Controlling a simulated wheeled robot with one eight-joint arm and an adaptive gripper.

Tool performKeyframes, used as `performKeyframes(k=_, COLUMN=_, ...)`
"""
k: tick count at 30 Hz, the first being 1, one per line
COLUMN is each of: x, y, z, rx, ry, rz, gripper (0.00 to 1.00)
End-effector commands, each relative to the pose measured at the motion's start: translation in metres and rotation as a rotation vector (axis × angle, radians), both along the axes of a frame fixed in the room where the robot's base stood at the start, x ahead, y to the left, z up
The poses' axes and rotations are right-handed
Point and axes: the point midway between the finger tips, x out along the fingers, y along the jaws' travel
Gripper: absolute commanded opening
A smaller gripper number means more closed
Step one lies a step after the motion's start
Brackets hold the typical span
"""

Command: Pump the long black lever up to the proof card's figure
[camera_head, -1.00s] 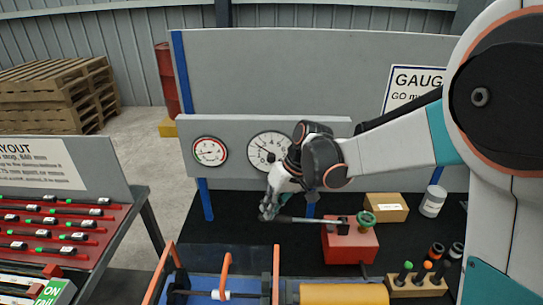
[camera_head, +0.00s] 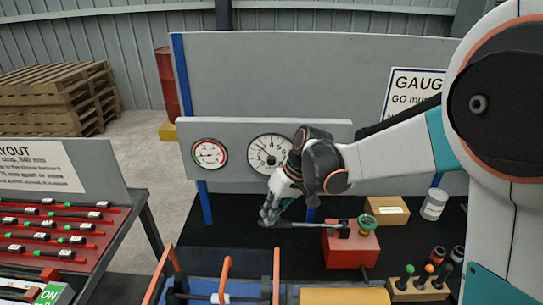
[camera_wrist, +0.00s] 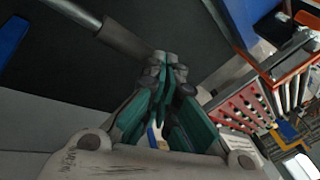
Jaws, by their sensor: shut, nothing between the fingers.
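The red pump (camera_head: 352,250) stands on the black bench top with a green knob (camera_head: 368,222) on it. Its long lever (camera_head: 312,225) reaches left from the pump, nearly level. My gripper (camera_head: 268,217) is shut and empty at the lever's left end. In the wrist view the lever's dark grip (camera_wrist: 125,38) ends close to my shut fingertips (camera_wrist: 164,66); I cannot tell if they touch. A large white dial (camera_head: 268,155) is partly hidden by my wrist; its reading is too small to tell. A smaller red-rimmed dial (camera_head: 209,154) is left of it. I cannot identify the proof card.
A cardboard box (camera_head: 386,211) and a white tub (camera_head: 433,204) stand right of the pump. A wooden block with coloured-top tools (camera_head: 420,287) is in front. A yellow roller (camera_head: 344,295) and orange uprights (camera_head: 276,275) stand at the near edge. A red rack (camera_head: 60,230) is left.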

Motion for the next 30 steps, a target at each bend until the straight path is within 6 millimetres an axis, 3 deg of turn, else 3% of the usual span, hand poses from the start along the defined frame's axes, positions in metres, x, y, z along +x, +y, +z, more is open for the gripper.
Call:
performKeyframes(k=21, x=-0.001, y=-0.024, z=0.092, rx=0.0, ry=0.0, rz=-0.001, gripper=0.0)
performKeyframes(k=30, x=-0.001, y=-0.026, z=0.097, rx=0.0, ry=0.0, rz=0.0, gripper=0.0)
